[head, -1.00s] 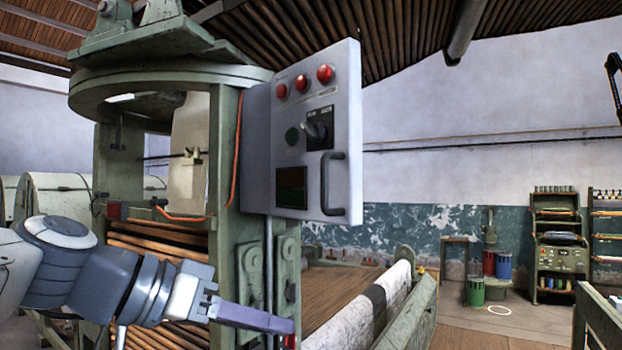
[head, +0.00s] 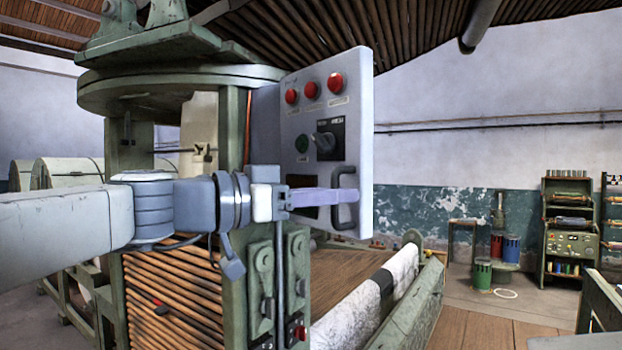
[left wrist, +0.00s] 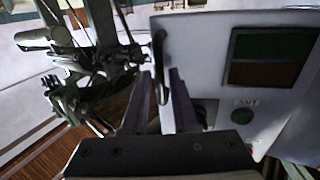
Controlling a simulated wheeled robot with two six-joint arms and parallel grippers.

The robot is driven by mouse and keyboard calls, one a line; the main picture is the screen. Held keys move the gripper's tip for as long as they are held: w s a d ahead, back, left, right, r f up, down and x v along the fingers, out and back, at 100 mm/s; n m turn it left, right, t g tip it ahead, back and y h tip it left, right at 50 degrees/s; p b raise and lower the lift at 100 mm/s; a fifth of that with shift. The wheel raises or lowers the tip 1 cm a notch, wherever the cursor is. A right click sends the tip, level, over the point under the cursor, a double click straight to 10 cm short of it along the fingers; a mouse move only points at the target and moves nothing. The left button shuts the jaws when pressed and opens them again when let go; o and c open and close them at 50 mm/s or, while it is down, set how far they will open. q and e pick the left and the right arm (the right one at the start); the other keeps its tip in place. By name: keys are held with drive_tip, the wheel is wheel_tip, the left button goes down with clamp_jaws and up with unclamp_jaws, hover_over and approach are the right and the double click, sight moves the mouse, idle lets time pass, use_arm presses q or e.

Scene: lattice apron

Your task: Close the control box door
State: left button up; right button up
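The control box door (head: 318,95) is a pale grey panel with red lamps, a dark switch and a green button. It stands at an angle on the machine's post; how far it is ajar is hard to tell. Its dark bar handle (head: 346,178) is near the right edge. My left gripper (head: 345,195) reaches across the door's lower part to the handle. In the left wrist view the door (left wrist: 215,55) fills the right side, and the handle (left wrist: 161,62) shows between the two parted fingers. Whether they touch it is unclear. My right gripper is out of view.
The green machine frame (head: 232,130) stands behind my left arm. A white fabric roll (head: 360,305) lies below and right of the door. Drums (head: 482,274) and shelves (head: 570,230) stand far off at the right. Air right of the door is clear.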

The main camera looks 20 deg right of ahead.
use_arm(q)
drive_tip(key=shift+d, duration=0.25)
clamp_jaws()
idle(1.4)
